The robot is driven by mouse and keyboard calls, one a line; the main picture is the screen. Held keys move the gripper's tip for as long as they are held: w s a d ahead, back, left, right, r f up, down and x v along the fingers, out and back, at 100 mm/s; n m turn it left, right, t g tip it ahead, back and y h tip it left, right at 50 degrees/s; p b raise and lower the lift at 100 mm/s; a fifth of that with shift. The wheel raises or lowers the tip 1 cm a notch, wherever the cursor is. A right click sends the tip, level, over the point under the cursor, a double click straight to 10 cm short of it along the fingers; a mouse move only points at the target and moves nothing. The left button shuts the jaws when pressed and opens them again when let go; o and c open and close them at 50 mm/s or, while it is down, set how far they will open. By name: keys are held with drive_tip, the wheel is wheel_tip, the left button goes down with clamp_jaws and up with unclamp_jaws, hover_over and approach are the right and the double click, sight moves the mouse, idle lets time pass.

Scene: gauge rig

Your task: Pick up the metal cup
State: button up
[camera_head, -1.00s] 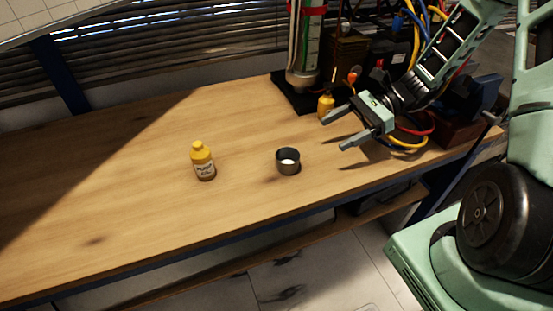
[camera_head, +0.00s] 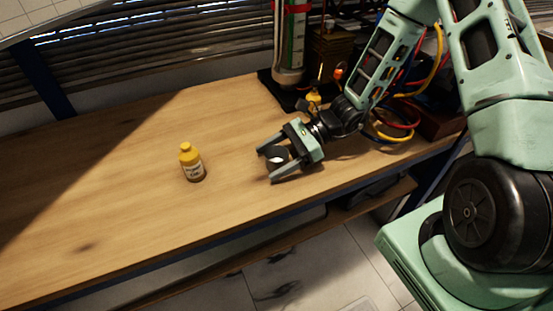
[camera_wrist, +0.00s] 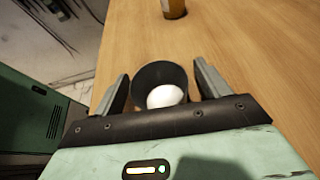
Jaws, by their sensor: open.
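The metal cup (camera_head: 277,154) is a small dark grey open cup standing upright on the wooden workbench. It holds something white and round. My gripper (camera_head: 264,164) is open, low over the bench, with one finger on each side of the cup. In the wrist view the cup (camera_wrist: 160,82) sits between the two open fingers (camera_wrist: 163,84), with a gap on each side. The gripper's palm hides the cup's lower near part.
A yellow bottle (camera_head: 191,163) with a white label stands left of the cup; its base shows in the wrist view (camera_wrist: 173,8). Another small yellow bottle (camera_head: 313,97), cables (camera_head: 395,135) and equipment stand at the back right. The bench's left half (camera_head: 90,190) is clear.

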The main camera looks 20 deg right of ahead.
drive_tip(key=shift+a+f, duration=0.2)
drive_tip(key=shift+a, duration=0.3)
drive_tip(key=c, duration=1.1)
drive_tip(key=shift+o, duration=0.2)
